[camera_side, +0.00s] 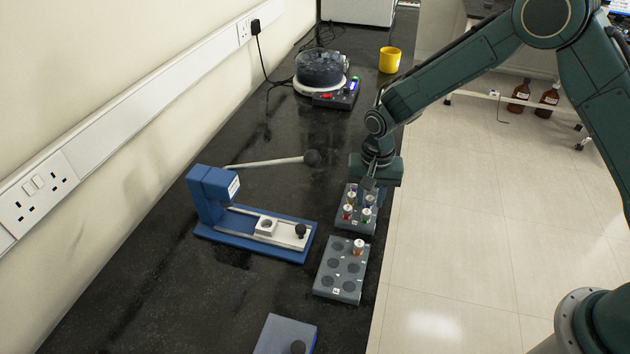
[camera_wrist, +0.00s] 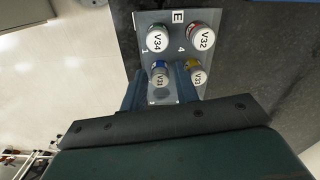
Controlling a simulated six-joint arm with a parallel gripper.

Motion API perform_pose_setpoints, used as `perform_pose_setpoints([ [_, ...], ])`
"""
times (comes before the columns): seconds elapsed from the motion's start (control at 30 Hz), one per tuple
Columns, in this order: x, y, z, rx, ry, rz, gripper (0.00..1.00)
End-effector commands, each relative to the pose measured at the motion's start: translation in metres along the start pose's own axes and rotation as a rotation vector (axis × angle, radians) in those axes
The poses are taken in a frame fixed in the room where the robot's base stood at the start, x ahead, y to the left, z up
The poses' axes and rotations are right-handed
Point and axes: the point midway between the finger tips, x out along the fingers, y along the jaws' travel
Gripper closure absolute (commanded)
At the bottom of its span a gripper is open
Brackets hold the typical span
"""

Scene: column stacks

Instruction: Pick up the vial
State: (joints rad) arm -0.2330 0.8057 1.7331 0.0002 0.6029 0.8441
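My gripper (camera_side: 368,184) points down over the far part of a grey vial rack (camera_side: 349,224). In the wrist view my gripper (camera_wrist: 158,88) has its two fingers apart, one on each side of a blue-banded vial (camera_wrist: 159,77) with a white numbered cap. The vial stands upright in the rack (camera_wrist: 153,100). Slim gaps seem to show between it and the fingers. Another vial (camera_wrist: 193,75) with a yellow band stands just right of the right finger. Vials marked V34 (camera_wrist: 158,39) and V32 (camera_wrist: 201,36) stand in the row above. The fingers' lower ends are hidden.
A second grey rack (camera_side: 342,280) holds one orange vial (camera_side: 358,246). A blue device (camera_side: 255,235) with a sliding tray stands to the left. A centrifuge-like machine (camera_side: 322,75) and yellow cup (camera_side: 390,60) are farther back. A grey block (camera_side: 285,335) is at the front. The bench edge is close on the right.

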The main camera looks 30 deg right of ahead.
Motion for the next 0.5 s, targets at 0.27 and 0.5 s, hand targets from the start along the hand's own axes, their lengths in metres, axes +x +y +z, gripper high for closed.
perform_pose_setpoints([
  [0.27, -0.0003, -0.0001, 0.0, 0.0, 0.0, 0.0, 0.93],
  [0.5, -0.0004, -0.0001, 0.0, 0.0, 0.0, 0.0, 1.0],
])
